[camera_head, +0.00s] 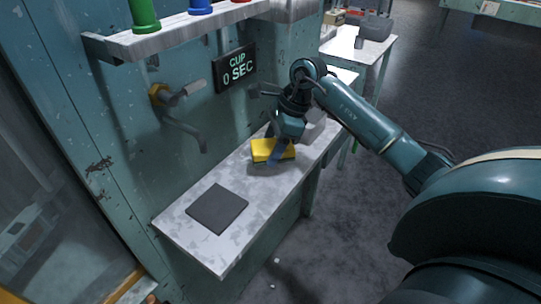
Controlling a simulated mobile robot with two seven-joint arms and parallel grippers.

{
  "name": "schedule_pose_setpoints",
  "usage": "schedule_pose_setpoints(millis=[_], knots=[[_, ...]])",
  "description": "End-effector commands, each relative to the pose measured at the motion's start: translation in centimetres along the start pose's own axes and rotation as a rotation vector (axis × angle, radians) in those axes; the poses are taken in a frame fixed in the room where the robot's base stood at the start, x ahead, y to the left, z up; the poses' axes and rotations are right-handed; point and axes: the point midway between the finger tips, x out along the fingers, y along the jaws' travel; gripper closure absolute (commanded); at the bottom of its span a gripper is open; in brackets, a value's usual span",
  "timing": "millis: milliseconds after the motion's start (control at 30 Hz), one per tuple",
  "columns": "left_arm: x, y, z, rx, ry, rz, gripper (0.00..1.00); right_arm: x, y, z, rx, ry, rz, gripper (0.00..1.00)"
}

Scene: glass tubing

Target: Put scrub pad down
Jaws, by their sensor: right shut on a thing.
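The scrub pad (262,151) is a yellow block low over the narrow grey-white counter (180,228), against the wall side. My right gripper (279,150) comes down from above and is shut on the pad's right part. I cannot tell whether the pad touches the counter. My left gripper is not in view.
A dark square mat (217,208) lies on the counter's near part. A metal tap (185,125) juts from the wall, below a shelf (175,33) with green, blue and red items. A sign (236,68) reads "CUP 0 SEC". A grey block (314,127) stands behind the gripper.

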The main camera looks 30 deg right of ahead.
Motion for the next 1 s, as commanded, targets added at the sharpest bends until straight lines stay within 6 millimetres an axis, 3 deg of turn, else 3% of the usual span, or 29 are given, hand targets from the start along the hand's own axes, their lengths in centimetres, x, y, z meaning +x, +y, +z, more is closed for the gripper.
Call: schedule_pose_setpoints(millis=[300, 767, 800, 1000], knots=[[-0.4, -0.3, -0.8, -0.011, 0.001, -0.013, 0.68, 3.4, 0.1, -1.2, 0.001, -0.004, 0.003, 0.67], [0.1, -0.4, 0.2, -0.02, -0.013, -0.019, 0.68, 4.4, -0.3, -1.6, -0.001, -0.001, -0.002, 0.67], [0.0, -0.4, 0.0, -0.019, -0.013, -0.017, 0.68, 4.2, -0.3, -1.5, -0.001, -0.001, -0.002, 0.43], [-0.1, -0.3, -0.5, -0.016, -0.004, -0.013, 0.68, 4.2, -0.2, -1.5, -0.001, -0.001, 0.0, 0.26]])
